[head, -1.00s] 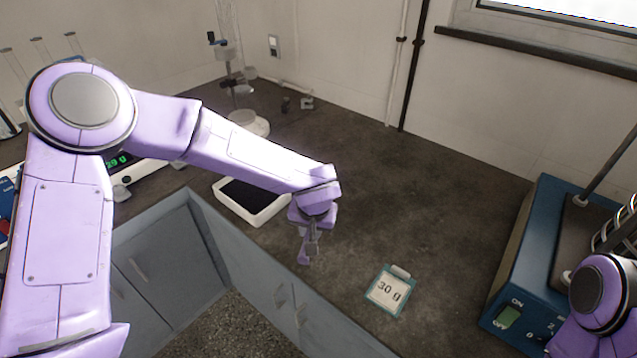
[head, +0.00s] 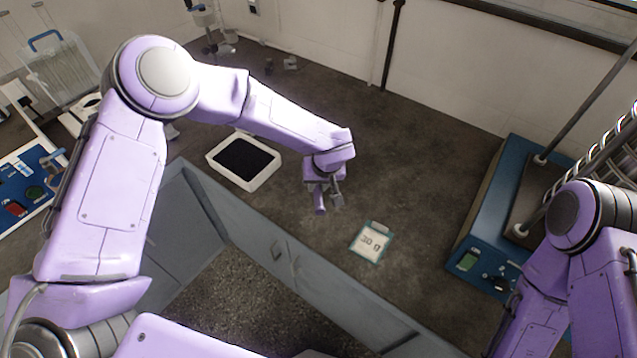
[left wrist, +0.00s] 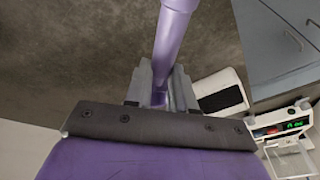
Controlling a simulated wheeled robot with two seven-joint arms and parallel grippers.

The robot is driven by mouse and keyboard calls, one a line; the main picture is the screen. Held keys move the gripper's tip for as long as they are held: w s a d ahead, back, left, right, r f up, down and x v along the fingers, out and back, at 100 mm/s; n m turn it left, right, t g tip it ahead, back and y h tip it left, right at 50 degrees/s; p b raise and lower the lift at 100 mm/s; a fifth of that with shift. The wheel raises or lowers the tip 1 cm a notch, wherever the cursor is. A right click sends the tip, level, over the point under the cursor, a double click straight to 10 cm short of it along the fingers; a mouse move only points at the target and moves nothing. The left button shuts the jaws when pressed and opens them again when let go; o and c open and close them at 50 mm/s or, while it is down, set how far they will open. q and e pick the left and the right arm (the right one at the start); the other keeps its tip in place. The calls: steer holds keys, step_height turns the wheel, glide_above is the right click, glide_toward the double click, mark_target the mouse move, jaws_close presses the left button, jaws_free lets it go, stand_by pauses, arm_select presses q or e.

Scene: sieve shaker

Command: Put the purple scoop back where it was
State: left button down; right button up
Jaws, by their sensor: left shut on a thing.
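My left gripper (head: 328,198) hangs over the dark bench top, between the white tray and the 30 g card. In the left wrist view its jaws (left wrist: 163,85) are shut on the purple scoop (left wrist: 175,30), whose handle runs up out of the picture. The scoop's bowl is out of that view. In the head view a small purple end of the scoop (head: 319,205) shows below the gripper. My right arm shows at the right edge of the head view, but its gripper is out of the picture.
The white tray (head: 270,176) with a black inside stands left of the gripper. The 30 g card (head: 358,252) lies near the bench's front edge. A blue sieve shaker (head: 487,205) stands at the right. The bench middle is clear.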

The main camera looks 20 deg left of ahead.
arm_select(q)
step_height(320, 180, down, 4)
steer(key=b, duration=0.4)
steer(key=shift+f, duration=0.25)
steer(key=shift+f+b, duration=0.35)
steer(key=shift+f, duration=1.3)
steer(key=c, duration=0.9)
jaws_free()
steer(key=b+v, duration=0.1)
steer(key=v, duration=0.9)
steer(key=shift+s+d+r, duration=0.1)
steer(key=shift+r, duration=0.15)
